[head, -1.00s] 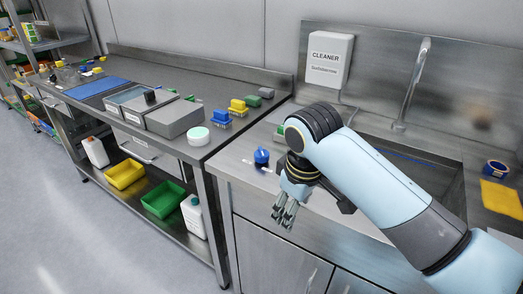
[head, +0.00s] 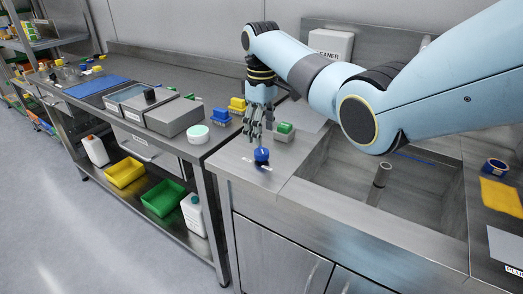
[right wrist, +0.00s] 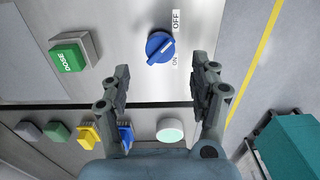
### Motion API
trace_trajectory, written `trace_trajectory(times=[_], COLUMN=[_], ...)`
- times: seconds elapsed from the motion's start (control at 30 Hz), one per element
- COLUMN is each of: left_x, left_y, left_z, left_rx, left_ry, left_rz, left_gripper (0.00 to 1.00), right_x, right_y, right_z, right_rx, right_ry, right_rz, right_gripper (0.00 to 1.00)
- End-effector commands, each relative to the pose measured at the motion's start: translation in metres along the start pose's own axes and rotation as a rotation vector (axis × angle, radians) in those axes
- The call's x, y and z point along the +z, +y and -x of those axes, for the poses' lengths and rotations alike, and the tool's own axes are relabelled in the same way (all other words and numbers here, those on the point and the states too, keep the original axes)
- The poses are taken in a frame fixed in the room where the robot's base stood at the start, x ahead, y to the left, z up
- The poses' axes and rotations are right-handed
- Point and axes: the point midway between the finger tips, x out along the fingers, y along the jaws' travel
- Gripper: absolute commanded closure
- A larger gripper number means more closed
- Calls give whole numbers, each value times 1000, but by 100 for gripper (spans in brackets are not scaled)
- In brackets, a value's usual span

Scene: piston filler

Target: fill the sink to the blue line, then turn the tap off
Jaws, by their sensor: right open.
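The sink (head: 330,178) is on the right in the head view, with a short blue line (head: 414,160) on its back wall. I cannot make out a water surface in it. A blue tap knob (head: 261,155) stands on the counter left of the sink. My right gripper (head: 254,136) is open and empty, pointing down just above and behind the knob. My arm hides the tap's spout. My left gripper is not in view.
A green DOSE button (right wrist: 70,58) on a grey box sits beside the knob. A pipe (head: 380,180) stands in the sink. A round pale-green-topped button (head: 198,134), a grey box (head: 174,118) and coloured blocks are on the bench to the left. A yellow cloth (head: 500,196) lies right of the sink.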

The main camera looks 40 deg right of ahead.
Motion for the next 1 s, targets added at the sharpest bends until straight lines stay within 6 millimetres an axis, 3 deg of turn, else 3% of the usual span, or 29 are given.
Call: trace_trajectory(times=[0.1,0.3,0.73,1.0], left_x=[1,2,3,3], left_y=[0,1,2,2], left_z=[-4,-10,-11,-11], left_rx=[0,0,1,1], left_ry=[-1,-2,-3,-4], left_rz=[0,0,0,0], left_gripper=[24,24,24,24], right_x=[0,0,0,0], right_y=[-1,-1,0,0], right_z=[-26,-57,-68,-68], right_rx=[-2,-1,1,1], right_ry=[-2,0,2,2], right_rz=[0,-1,0,0], right_gripper=[38,38,38,73])
